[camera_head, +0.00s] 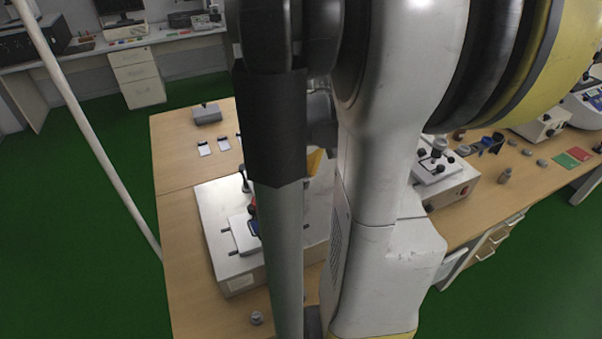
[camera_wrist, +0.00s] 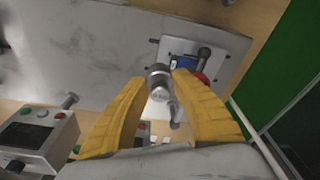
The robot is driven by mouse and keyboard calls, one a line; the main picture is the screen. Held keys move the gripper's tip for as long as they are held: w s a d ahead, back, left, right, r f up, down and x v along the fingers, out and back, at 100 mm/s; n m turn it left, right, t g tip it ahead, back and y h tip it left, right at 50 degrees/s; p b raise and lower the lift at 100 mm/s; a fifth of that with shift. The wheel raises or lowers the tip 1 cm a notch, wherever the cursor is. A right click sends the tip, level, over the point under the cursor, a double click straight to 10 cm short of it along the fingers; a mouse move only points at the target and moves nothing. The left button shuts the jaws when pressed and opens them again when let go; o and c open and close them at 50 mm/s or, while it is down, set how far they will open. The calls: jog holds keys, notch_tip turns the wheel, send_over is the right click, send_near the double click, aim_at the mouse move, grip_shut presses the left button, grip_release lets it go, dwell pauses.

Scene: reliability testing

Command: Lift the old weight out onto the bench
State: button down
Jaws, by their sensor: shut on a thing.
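In the wrist view, my gripper (camera_wrist: 160,82) has its two yellow fingers closed around a small grey metal weight (camera_wrist: 158,72). The weight is seen from above, over a pale metal machine top (camera_wrist: 90,50); I cannot tell whether it touches anything below. The same machine (camera_head: 215,230) stands on the wooden bench (camera_head: 180,255) in the head view. My arm hides the held weight and most of my gripper there; only a bit of yellow finger shows. A small grey weight-like piece (camera_head: 256,318) stands on the bench in front of the machine.
A plate with a blue part and a red knob (camera_wrist: 201,78) lies beside my right finger in the wrist view. A control box with buttons (camera_wrist: 38,135) is at the lower left. The bench's left strip is clear. A grey block (camera_head: 207,113) stands at its far end.

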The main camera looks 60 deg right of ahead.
aim_at(303, 188)
jog(key=shift+f+b, duration=1.7)
jog(key=shift+f, duration=0.65)
